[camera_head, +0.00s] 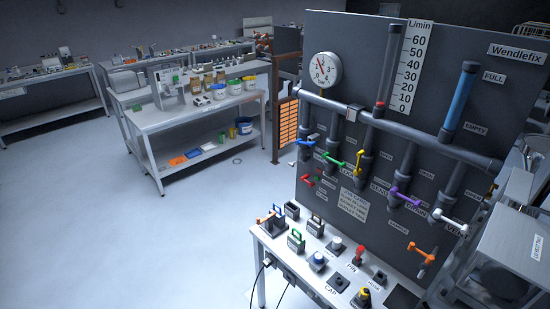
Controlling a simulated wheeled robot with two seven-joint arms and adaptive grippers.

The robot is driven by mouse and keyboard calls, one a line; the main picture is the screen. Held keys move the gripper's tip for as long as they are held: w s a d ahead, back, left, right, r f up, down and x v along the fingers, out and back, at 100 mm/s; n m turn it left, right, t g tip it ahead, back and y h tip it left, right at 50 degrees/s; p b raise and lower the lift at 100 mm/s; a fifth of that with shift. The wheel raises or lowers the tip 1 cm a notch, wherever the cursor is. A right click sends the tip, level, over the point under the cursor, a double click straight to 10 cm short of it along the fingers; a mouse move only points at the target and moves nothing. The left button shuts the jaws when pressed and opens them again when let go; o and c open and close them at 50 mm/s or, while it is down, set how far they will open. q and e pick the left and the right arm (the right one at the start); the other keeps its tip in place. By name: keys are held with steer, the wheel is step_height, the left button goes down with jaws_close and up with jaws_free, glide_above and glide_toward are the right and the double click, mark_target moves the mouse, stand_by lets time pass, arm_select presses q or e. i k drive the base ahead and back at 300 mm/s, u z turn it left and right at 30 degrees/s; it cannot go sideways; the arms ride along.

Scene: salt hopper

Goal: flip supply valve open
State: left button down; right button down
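A dark upright panel (345,40) marked "Wendlefix" carries grey pipes and several valves with coloured lever handles. From left to right along the pipe row are a blue handle (305,142), a green handle (331,158), a yellow handle (359,162), a purple handle (404,198) and a white handle (450,222). A red handle (308,180) sits lower left, and an orange handle (423,251) lower right. The small labels are mostly too small to read, so I cannot tell which valve is the supply. Neither gripper is in view.
A round gauge (323,70) and a scale marked L/min (410,66) are on the panel. A bench (262,236) in front holds several small fittings. A work table (190,116) stands behind at left. The floor (110,220) at left is clear.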

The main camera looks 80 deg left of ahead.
mark_target(300, 141)
steer(key=k, duration=0.4)
steer(key=u, duration=1.6)
steer(key=i, duration=0.4)
steer(key=z, duration=0.05)
